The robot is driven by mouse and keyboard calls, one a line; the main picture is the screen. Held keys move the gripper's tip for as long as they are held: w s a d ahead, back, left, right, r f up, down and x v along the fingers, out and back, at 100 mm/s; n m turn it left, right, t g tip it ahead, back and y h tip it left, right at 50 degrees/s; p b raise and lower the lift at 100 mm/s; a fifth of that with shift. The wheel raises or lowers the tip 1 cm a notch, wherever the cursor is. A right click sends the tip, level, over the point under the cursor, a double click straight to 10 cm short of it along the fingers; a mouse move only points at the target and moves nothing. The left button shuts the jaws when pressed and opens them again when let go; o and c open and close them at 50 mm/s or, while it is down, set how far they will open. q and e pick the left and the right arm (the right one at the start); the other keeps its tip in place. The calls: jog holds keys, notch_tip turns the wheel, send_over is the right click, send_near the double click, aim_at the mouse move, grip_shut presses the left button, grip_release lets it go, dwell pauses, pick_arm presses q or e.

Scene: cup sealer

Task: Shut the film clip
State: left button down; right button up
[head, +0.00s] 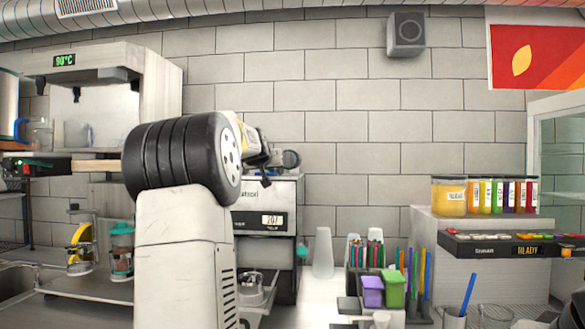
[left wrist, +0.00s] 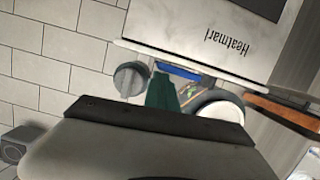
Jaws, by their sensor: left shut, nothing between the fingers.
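The cup sealer (head: 265,215) stands behind my left arm, with its display reading 207. Its upper left part is hidden by the arm. My left gripper (head: 262,160) is at the top of the sealer, seen small and partly hidden by my wrist; it is shut and empty. In the left wrist view the sealer's lettered white face (left wrist: 235,40) appears upside down. Below it are a blue bar (left wrist: 178,72), a green piece (left wrist: 162,92), a grey knob (left wrist: 130,78) and a white round part (left wrist: 220,105). I cannot tell which piece is the film clip.
A drinks machine (head: 105,90) stands at the left. Purple and green boxes (head: 382,290) and bundles of straws (head: 415,275) stand right of the sealer. Coloured jars (head: 487,196) sit on a ledge further right. A brown bar (left wrist: 290,112) shows beside the sealer in the wrist view.

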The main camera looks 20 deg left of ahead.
pick_arm(q)
jog(key=shift+f, duration=0.1)
dwell(0.3)
jog(key=v, duration=0.8)
jog(key=shift+w, duration=0.1)
jog(key=s+d+f+m+g+h, duration=0.2)
jog(key=s+d+f+g, duration=0.2)
jog(key=s+d+f, duration=0.8)
jog(key=s+d+f+m+g+h, duration=0.2)
jog(key=s+d+f+g+h, duration=0.1)
jog(key=s+d+f, duration=0.9)
jog(key=s+f+g, duration=0.1)
jog(key=s+f, duration=0.4)
jog(key=s, duration=0.4)
jog(key=shift+s+d+g+h, duration=0.15)
jog(key=shift+d+g+h, duration=0.15)
jog(key=shift+d, duration=0.05)
